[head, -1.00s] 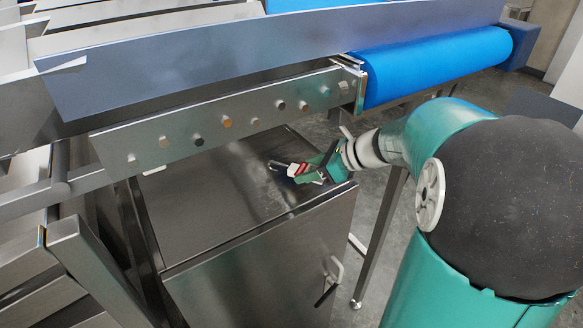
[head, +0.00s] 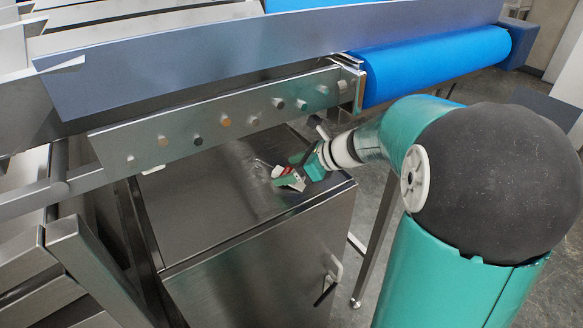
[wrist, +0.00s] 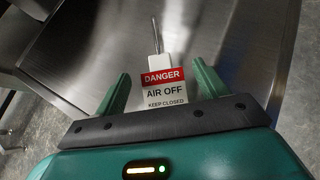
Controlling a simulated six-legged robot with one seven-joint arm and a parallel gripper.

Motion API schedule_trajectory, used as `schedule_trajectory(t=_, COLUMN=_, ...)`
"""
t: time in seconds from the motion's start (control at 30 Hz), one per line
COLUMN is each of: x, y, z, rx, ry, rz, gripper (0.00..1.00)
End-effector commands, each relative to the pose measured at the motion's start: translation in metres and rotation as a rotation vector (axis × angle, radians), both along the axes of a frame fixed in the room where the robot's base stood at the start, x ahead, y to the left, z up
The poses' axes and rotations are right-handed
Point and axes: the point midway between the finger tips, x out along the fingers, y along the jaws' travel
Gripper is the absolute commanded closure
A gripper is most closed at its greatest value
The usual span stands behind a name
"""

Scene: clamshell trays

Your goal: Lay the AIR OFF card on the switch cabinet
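The AIR OFF card (wrist: 164,93), white with a red DANGER band, shows between my gripper's fingers (wrist: 160,69) in the wrist view. A white tab with a thin metal wire extends from its top. Visible gaps separate the card from both green fingers, so the gripper looks open. The palm hides the card's lower edge. In the head view the card (head: 279,171) is small and partly hidden by my gripper (head: 289,171), low over the switch cabinet's steel top (head: 215,200). I cannot tell whether the whole card rests flat on it.
A conveyor with a steel side rail (head: 215,123) and a blue roller (head: 440,65) runs above and behind the cabinet. The cabinet door has a handle (head: 333,272). The cabinet top left of my gripper is clear. A table leg (head: 378,235) stands at its right.

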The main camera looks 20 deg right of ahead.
Motion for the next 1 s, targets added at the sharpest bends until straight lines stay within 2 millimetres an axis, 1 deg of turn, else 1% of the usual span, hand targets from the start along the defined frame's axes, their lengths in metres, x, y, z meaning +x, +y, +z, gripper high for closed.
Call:
schedule_trajectory(t=0.2, x=0.000, y=0.000, z=0.000, rx=0.000, ry=0.000, rz=0.000, gripper=0.28)
schedule_trajectory(t=0.3, x=0.000, y=0.000, z=0.004, rx=-0.001, ry=-0.001, rz=0.000, gripper=0.28)
schedule_trajectory(t=0.47, x=-0.011, y=-0.012, z=0.016, rx=-0.002, ry=-0.002, rz=-0.002, gripper=0.28)
schedule_trajectory(t=0.6, x=-0.029, y=-0.029, z=0.033, rx=-0.002, ry=-0.003, rz=-0.003, gripper=0.28)
schedule_trajectory(t=0.63, x=-0.033, y=-0.034, z=0.035, rx=-0.001, ry=-0.001, rz=-0.004, gripper=0.28)
schedule_trajectory(t=1.0, x=-0.092, y=-0.091, z=0.033, rx=0.000, ry=0.002, rz=-0.003, gripper=0.28)
